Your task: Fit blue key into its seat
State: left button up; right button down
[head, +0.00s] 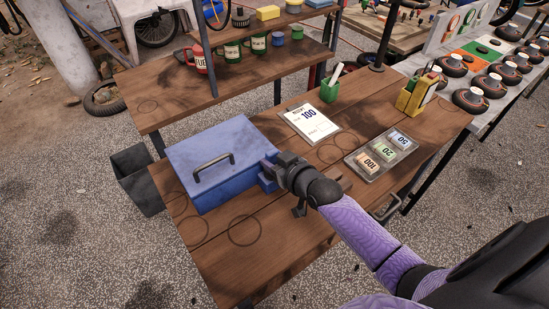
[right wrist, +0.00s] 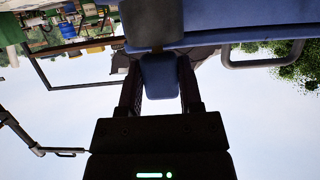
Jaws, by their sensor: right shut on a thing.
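A blue metal box (head: 215,165) with a dark handle on its lid lies on the wooden table at the left. My right gripper (head: 278,168) is at the right side of this box. In the right wrist view its two dark fingers are shut on a small blue piece (right wrist: 160,76), which looks like the blue key. A grey block (right wrist: 151,23) is just beyond the piece, against the blue box. I cannot tell whether the blue piece is in a seat. No separate seat shows clearly. My left gripper is not in view.
A white price sheet (head: 310,123), a green pen holder (head: 329,92) and a tray of banknotes (head: 362,171) are behind and right of my gripper. A shelf with mugs (head: 201,60) stands behind. The front of the table (head: 245,265) is clear.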

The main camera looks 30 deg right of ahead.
jog(key=shift+f+b, duration=0.3)
jog(key=shift+f, duration=0.15)
jog(key=shift+c, duration=0.9)
grip_release()
jog(key=shift+s+r, duration=0.1)
jog(key=p+v, duration=0.3)
jog(key=v, duration=0.6)
jog(key=shift+s, duration=0.3)
